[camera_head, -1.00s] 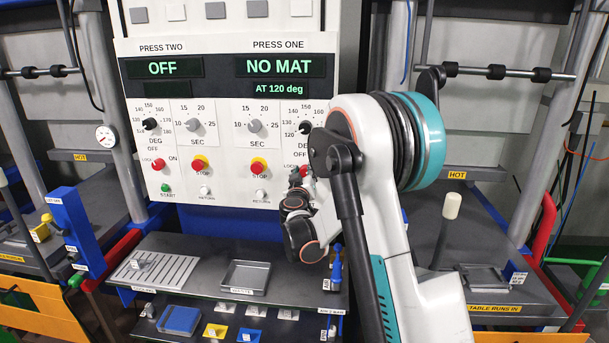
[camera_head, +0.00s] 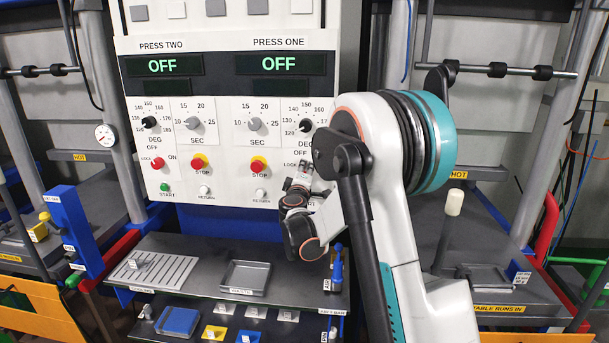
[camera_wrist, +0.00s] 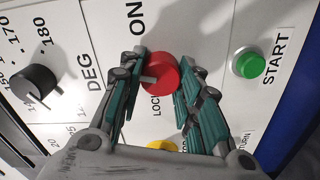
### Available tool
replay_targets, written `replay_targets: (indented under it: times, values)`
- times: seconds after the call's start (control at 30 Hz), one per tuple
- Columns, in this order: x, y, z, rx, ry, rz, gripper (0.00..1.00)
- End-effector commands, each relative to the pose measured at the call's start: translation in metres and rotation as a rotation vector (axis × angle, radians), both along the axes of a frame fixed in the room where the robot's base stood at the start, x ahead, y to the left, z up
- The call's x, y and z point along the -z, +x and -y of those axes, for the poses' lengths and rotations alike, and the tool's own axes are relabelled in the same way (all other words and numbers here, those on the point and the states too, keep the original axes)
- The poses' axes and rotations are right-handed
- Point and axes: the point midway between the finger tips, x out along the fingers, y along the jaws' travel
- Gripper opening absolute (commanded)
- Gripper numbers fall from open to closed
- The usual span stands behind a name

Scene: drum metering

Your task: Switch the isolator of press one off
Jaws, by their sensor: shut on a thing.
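The red isolator knob of press one (camera_wrist: 160,72) shows in the wrist view, between the lettering ON and LOCK. My gripper (camera_wrist: 163,76) has its two green-padded fingers on either side of the knob and is shut on it. A pale pointer on the knob faces left. In the head view my gripper (camera_head: 302,174) is at the lower right of the control panel (camera_head: 227,145) and hides the knob. The press one display (camera_head: 279,64) reads OFF, with the line below it dark.
In the wrist view the green START button (camera_wrist: 249,64) is right of the fingers and a yellow-ringed stop button (camera_wrist: 162,146) is partly hidden below. The black DEG dial (camera_wrist: 36,84) is at left. A shelf with a grey tray (camera_head: 246,276) lies below the panel.

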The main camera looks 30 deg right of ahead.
Motion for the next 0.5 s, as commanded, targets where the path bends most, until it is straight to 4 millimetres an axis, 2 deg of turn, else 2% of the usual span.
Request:
replay_targets:
  times: [0.5]
  values:
    - [0.0022,0.0001,-0.0007,-0.001,-0.365,-0.246,0.08]
